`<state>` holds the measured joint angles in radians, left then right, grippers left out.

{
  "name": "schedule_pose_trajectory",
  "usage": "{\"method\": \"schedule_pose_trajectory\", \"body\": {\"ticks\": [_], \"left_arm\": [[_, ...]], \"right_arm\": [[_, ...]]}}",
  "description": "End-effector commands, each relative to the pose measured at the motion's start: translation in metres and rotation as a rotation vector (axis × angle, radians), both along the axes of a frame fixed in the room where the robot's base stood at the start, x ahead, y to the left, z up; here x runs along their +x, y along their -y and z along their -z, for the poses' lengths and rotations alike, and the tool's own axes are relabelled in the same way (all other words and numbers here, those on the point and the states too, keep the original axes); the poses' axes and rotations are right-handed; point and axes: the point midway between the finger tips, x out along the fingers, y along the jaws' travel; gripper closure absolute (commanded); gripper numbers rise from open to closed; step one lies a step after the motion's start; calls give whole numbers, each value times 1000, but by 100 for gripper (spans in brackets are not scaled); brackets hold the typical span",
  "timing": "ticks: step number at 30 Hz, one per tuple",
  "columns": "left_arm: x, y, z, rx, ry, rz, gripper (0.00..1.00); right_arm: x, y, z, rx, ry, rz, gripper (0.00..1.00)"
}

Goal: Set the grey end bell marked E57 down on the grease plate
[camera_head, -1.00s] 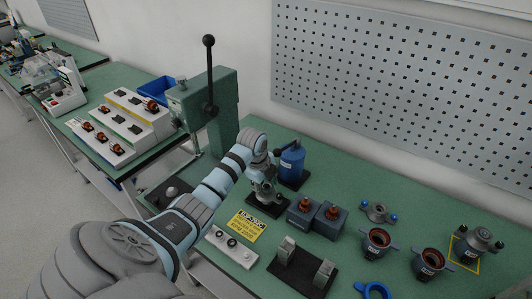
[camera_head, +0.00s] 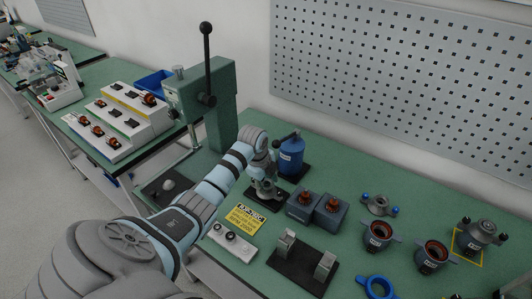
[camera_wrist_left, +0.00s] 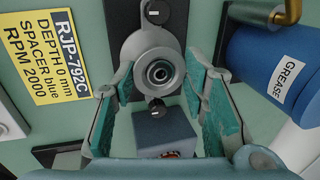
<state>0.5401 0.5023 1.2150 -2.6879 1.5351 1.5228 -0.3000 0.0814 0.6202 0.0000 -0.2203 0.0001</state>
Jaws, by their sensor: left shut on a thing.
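My left gripper (camera_head: 264,186) is shut on a grey round end bell (camera_wrist_left: 158,70). In the left wrist view the end bell sits between the two teal finger pads, its centre hole facing the camera. No E57 mark is legible on it. The black grease plate (camera_wrist_left: 125,22) shows beneath and beside the bell; it also shows in the head view (camera_head: 262,203) under the gripper. The bell is at or just above the plate; I cannot tell whether they touch. My right gripper is not in view.
A blue grease can (camera_head: 291,156) stands close behind the gripper. Grey boxes with copper-coloured tops (camera_head: 303,206) stand to its right, a yellow sign (camera_head: 243,217) to its front left. A black fixture (camera_head: 300,268) and several grey parts lie farther right.

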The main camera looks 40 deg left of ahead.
Motion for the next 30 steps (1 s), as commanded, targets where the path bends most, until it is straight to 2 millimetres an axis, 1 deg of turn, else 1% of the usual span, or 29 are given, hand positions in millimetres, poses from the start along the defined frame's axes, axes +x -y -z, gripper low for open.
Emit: {"method": "schedule_pose_trajectory", "body": {"ticks": [2,7,8,12,20,23,26,29,30], "left_arm": [[0,0,5,0,0,0,95],[0,0,4,0,0,0,95],[0,0,4,0,0,0,59],[0,0,4,0,0,0,37],[0,0,4,0,-1,0,37],[-1,0,-1,0,1,1,37],[-5,0,-17,3,3,1,37],[-12,0,-43,4,4,2,37],[-14,0,-54,4,4,1,37]], "right_arm": [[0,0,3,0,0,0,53],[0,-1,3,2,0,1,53],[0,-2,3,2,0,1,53],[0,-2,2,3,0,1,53],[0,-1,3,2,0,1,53],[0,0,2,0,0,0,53],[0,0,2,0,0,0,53],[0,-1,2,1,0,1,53],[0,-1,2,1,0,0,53]]}}
